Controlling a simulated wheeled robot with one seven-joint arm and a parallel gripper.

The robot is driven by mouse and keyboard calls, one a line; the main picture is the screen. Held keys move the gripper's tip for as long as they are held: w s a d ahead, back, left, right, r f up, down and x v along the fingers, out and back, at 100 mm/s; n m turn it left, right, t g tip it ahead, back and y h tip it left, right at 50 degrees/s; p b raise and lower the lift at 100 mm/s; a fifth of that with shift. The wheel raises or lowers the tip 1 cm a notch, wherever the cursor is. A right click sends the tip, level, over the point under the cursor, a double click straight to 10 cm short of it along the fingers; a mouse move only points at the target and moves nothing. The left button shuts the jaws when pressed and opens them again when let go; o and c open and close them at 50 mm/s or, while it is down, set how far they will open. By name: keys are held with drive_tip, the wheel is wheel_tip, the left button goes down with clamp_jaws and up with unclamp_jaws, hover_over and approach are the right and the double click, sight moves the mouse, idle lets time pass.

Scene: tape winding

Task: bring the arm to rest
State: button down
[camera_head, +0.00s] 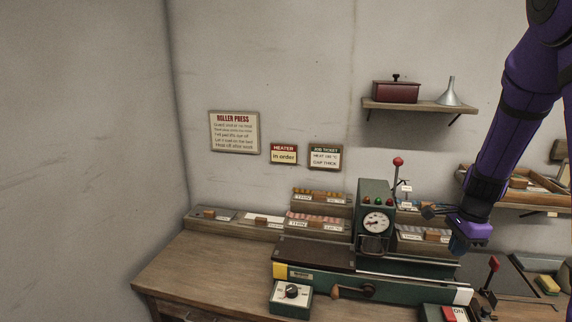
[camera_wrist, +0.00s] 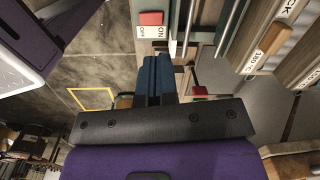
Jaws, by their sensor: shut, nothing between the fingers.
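My purple arm comes down from the upper right in the head view. My gripper (camera_head: 462,246) points down near the right end of the green roller press (camera_head: 375,285), in front of the bench's back racks. In the wrist view my gripper's dark blue fingers (camera_wrist: 155,62) are together with nothing between them. A red and white ON/OFF switch (camera_wrist: 151,19) shows beyond the fingertips. The fingers look clear of the machine, but I cannot tell the exact gap.
A red-knobbed lever (camera_head: 398,162) rises beside the gauge (camera_head: 375,222). Another red-knobbed lever (camera_head: 493,264) stands below right of my gripper. A wall shelf (camera_head: 420,106) holds a dark red box (camera_head: 396,92) and a funnel (camera_head: 450,93). The left bench top (camera_head: 205,265) is bare.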

drive_tip(key=s+a+r+n+t+y, duration=0.1)
drive_tip(key=s+a+r+n, duration=0.35)
drive_tip(key=r, duration=0.35)
drive_tip(key=s+a+r+n+t, duration=0.1)
drive_tip(key=s+a+r+n, duration=0.35)
drive_tip(key=r, duration=0.25)
drive_tip(key=s+a+r+n+t, duration=0.1)
drive_tip(key=s+a+r+n, duration=0.2)
drive_tip(key=s, duration=0.4)
drive_tip(key=s+a+r+n+t+h, duration=0.1)
drive_tip(key=s+a+r+n, duration=0.2)
drive_tip(key=s+r+n, duration=0.2)
drive_tip(key=shift+s+n+t+h, duration=0.3)
drive_tip(key=shift+s+n, duration=0.6)
drive_tip(key=shift+s, duration=0.1)
